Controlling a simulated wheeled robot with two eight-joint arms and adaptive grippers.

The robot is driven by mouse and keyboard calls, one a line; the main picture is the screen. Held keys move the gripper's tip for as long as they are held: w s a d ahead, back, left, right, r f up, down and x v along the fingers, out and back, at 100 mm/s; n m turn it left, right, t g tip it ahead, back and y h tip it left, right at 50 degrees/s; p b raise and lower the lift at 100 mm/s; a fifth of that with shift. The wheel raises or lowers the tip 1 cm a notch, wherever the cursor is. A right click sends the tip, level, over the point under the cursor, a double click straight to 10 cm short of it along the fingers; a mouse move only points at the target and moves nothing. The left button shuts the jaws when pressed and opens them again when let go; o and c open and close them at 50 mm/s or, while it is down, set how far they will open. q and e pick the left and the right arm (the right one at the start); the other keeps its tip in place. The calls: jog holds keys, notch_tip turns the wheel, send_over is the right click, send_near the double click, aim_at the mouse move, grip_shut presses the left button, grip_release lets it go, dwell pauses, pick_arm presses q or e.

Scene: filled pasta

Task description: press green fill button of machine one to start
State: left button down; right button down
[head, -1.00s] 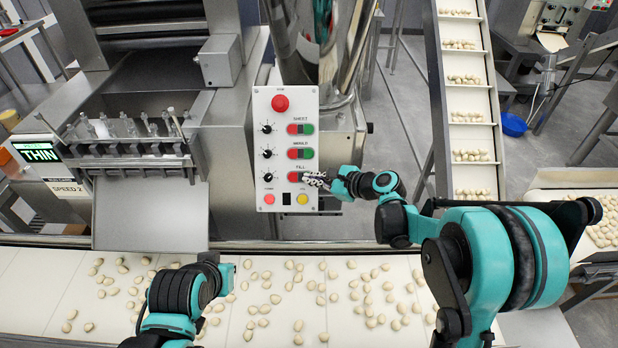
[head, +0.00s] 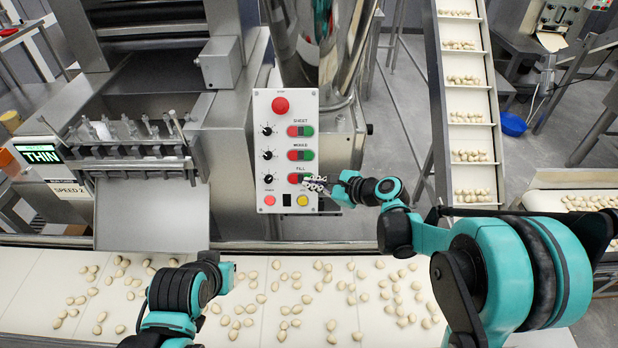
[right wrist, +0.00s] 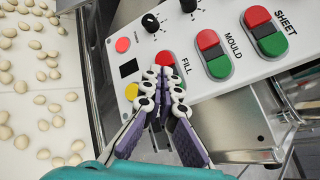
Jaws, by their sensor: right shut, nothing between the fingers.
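The control panel (head: 259,128) of the machine carries SHEET, MOULD and FILL button pairs, each red on the left and green on the right in the head view. The red FILL button (head: 293,179) shows just left of my right gripper (head: 314,184); it also shows in the right wrist view (right wrist: 165,58). My right gripper is shut and empty, its fingertips (right wrist: 165,76) over the green FILL button's place. The green button is mostly hidden behind them, so I cannot tell whether they touch it. My left arm shows at the lower left; its gripper is out of sight.
A yellow button (head: 302,200) sits just below the fingertips. A large red button (head: 280,105) tops the panel. A white conveyor belt (head: 30,275) with many pasta pieces runs in front. An inclined conveyor (head: 436,100) stands at the right, with open floor between.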

jog(key=s+r, duration=0.1)
jog(key=s+p, duration=0.1)
jog(key=s, duration=0.1)
jog(key=shift+r, duration=0.4)
dwell(0.4)
jog(key=s+d+n+h, duration=0.5)
jog(key=s+d+n, duration=0.3)
jog(key=s+n, duration=0.2)
jog(key=s+d+n+h, duration=0.5)
jog(key=s+d+n, duration=0.4)
jog(key=s, duration=0.3)
jog(key=shift+s+n+g, duration=0.4)
jog(key=shift+n, duration=0.5)
